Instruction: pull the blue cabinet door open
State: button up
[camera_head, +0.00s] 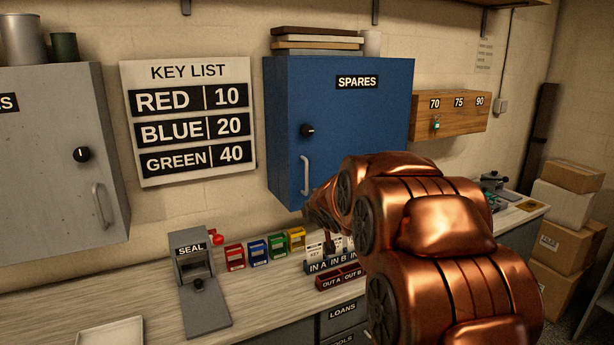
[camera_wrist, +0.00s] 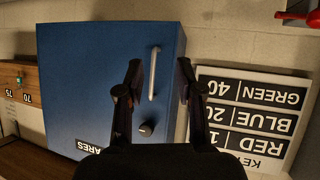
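The blue cabinet (camera_head: 350,110) hangs on the wall, labelled SPARES, and its door looks shut. A pale vertical bar handle (camera_head: 306,176) is at the door's lower left, below a black knob (camera_head: 307,130). In the wrist view, which is upside down, the blue door (camera_wrist: 95,85) fills the left half. The handle (camera_wrist: 153,72) and the knob (camera_wrist: 146,129) show between the two dark fingers. My gripper (camera_wrist: 159,65) is open, with its fingers apart on either side of the handle in the picture. The distance to the handle is hard to tell. In the head view my copper arm hides the gripper.
A grey cabinet (camera_head: 55,150) hangs at the left, and a key list sign (camera_head: 190,122) is between the cabinets. A wooden box (camera_head: 450,113) is at the right. Below, the counter (camera_head: 150,270) holds a seal press (camera_head: 195,275) and several coloured boxes.

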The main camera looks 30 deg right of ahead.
jog(key=w+d+r+n+t+y, duration=0.2)
jog(key=w+d+r+t+y, duration=0.15)
jog(key=w+d+t, duration=0.4)
jog(key=n+y+p, duration=0.1)
jog(key=n+y, duration=0.1)
jog(key=y, duration=0.1)
send_over(307, 194)
jog(key=shift+w+d+f+g, duration=0.1)
jog(key=shift+w+f+g, duration=0.15)
jog(key=shift+w, duration=0.05)
jog(key=shift+c, duration=0.4)
grip_shut()
